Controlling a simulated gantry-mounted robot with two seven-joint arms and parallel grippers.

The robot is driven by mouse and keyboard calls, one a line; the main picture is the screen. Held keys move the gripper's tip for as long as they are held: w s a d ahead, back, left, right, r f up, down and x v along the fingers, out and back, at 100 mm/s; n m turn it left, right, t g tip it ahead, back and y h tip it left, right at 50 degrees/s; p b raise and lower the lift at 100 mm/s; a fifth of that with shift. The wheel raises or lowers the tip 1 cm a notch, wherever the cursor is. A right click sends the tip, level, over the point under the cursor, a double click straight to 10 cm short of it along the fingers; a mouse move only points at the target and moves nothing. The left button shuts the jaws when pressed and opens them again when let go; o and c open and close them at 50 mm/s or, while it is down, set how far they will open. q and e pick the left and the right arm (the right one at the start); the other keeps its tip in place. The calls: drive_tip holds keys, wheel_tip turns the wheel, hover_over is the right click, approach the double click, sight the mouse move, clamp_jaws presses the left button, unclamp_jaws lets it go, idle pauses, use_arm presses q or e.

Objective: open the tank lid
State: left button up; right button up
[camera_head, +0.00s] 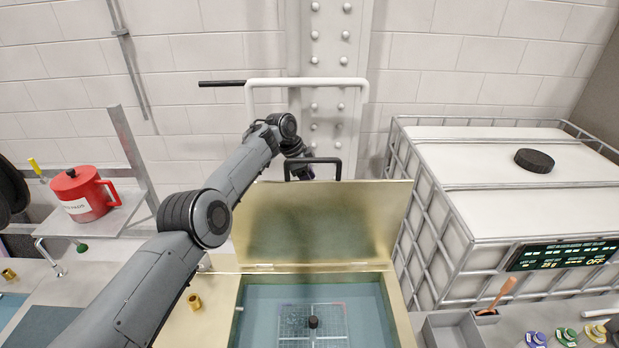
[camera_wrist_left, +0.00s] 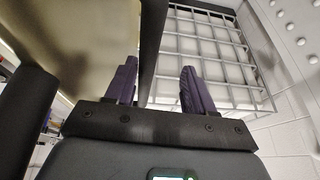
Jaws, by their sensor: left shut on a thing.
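The brass-coloured tank lid (camera_head: 325,222) stands raised, close to upright, on hinges at the tank's back edge in the head view. Its black U-shaped handle (camera_head: 314,160) is at the lid's top edge. My left gripper (camera_head: 306,172) is behind the handle, partly hidden by it. In the left wrist view, the purple fingers of my left gripper (camera_wrist_left: 159,66) lie either side of the black handle bar (camera_wrist_left: 152,45), and the gripper is shut on it. The pale lid (camera_wrist_left: 95,40) fills the upper left there. The tank (camera_head: 402,310) is open, showing bluish liquid. My right gripper is out of view.
Inside the tank is a grid rack (camera_head: 335,330) with a black knob (camera_head: 313,322). A white caged container (camera_head: 500,170) stands close on the right. A red jug (camera_head: 88,195) sits on the left shelf. A white pipe frame (camera_head: 305,82) is behind the lid.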

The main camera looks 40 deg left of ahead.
use_arm(q)
drive_tip(key=b+v, duration=0.1)
drive_tip(key=v, duration=0.9)
drive_tip(key=shift+a+r+b, duration=0.2)
drive_tip(key=shift+r+b, duration=0.15)
drive_tip(key=shift+r, duration=0.05)
drive_tip(key=shift+r, duration=0.1)
